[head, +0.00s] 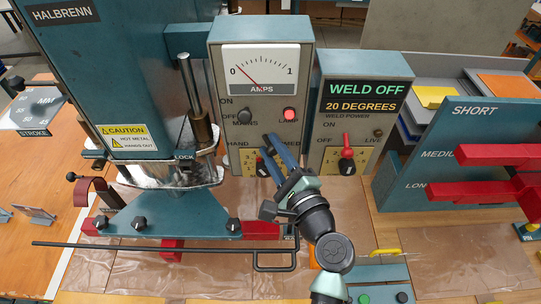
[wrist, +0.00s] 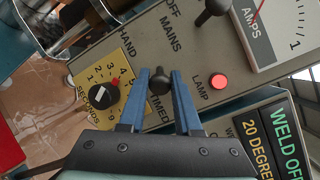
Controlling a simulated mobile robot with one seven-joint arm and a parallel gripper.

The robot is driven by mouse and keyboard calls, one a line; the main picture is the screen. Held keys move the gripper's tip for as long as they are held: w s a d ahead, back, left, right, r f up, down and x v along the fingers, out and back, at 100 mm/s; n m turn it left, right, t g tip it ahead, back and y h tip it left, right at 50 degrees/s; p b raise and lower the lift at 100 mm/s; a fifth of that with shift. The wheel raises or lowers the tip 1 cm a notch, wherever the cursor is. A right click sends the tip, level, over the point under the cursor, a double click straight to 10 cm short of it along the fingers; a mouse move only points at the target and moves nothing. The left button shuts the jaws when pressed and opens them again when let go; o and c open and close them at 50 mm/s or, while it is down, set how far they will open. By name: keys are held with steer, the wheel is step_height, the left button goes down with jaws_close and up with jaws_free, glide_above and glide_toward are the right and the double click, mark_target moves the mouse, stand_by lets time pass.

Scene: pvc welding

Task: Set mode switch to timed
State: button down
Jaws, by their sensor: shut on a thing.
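The mode switch (wrist: 160,82) is a small dark knob on the grey control panel, between the HAND and TIMED labels. In the wrist view its tip sits between the two blue fingers of my gripper (wrist: 158,84), which are closed in on it from both sides, close to the TIMED label. In the head view my gripper (head: 271,142) reaches up to the panel (head: 229,92) below the meter, and its fingers hide the switch and part of the TIMED label. Which position the switch rests in I cannot tell.
The seconds dial (wrist: 103,95) is close beside the fingers. The mains switch (wrist: 212,12) and the lit red lamp (wrist: 218,81) are also near. A weld power box (head: 389,140) reading WELD OFF stands right; the press (head: 150,80) stands left.

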steer(key=shift+d, duration=0.1)
stand_by(0.3)
steer(key=c, duration=0.7)
jaws_free()
steer(key=shift+o, duration=0.2)
steer(key=b+v, duration=0.4)
steer(key=v, duration=0.9)
steer(key=shift+w+d, duration=0.1)
steer(key=shift+d, duration=0.05)
